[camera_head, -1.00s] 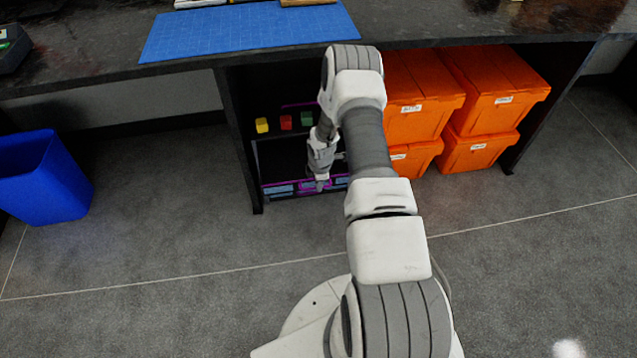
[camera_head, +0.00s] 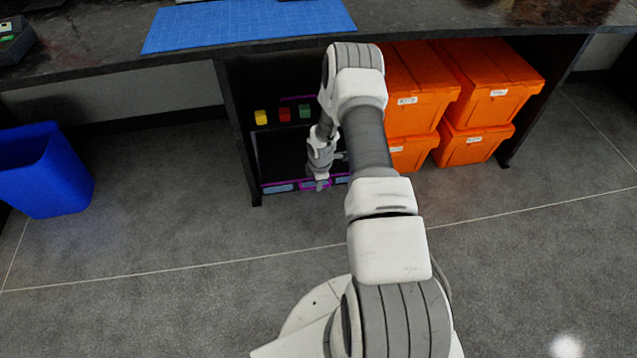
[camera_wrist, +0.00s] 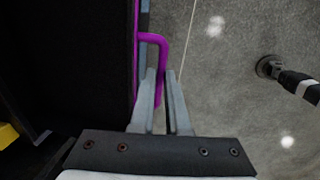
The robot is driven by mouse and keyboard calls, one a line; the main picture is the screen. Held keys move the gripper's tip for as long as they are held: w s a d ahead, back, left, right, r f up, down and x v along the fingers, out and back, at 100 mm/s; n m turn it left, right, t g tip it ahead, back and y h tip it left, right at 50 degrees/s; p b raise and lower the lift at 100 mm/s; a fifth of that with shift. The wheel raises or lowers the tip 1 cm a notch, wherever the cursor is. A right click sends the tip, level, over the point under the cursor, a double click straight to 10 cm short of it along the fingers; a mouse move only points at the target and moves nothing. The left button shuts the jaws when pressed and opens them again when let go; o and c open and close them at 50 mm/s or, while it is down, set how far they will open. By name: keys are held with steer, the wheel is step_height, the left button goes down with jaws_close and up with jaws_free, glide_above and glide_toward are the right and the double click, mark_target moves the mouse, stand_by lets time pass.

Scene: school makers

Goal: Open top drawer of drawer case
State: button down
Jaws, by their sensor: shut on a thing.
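The black drawer case (camera_head: 262,160) stands under the bench in the head view, with purple trim and blue labels along its front. My gripper (camera_wrist: 163,78) is shut on the purple handle (camera_wrist: 161,44) of the top drawer, its two fingers on either side of the bar in the wrist view. The drawer front (camera_head: 277,188) stands out from the case. A dark area (camera_wrist: 85,60) behind the front looks like the drawer's inside. My arm hides part of the case in the head view.
Yellow (camera_head: 261,117), red (camera_head: 285,114) and green (camera_head: 305,111) blocks sit on top of the case. Orange bins (camera_head: 490,85) are stacked right of it. A bench leg (camera_head: 238,150) is close on the left. A blue waste bin (camera_head: 45,180) stands farther left. Floor in front is clear.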

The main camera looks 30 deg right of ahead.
steer(key=c, duration=0.9)
jaws_free()
steer(key=shift+r, duration=0.15)
steer(key=s+r+p, duration=0.1)
steer(key=r+p, duration=0.1)
steer(key=r, duration=0.3)
steer(key=s+r+p, duration=0.1)
steer(key=r, duration=0.5)
steer(key=s+r+p, duration=0.1)
steer(key=r+p, duration=0.1)
steer(key=r, duration=0.4)
steer(key=shift+a+p, duration=0.3)
steer(key=shift+a, duration=0.1)
steer(key=shift+w, duration=0.1)
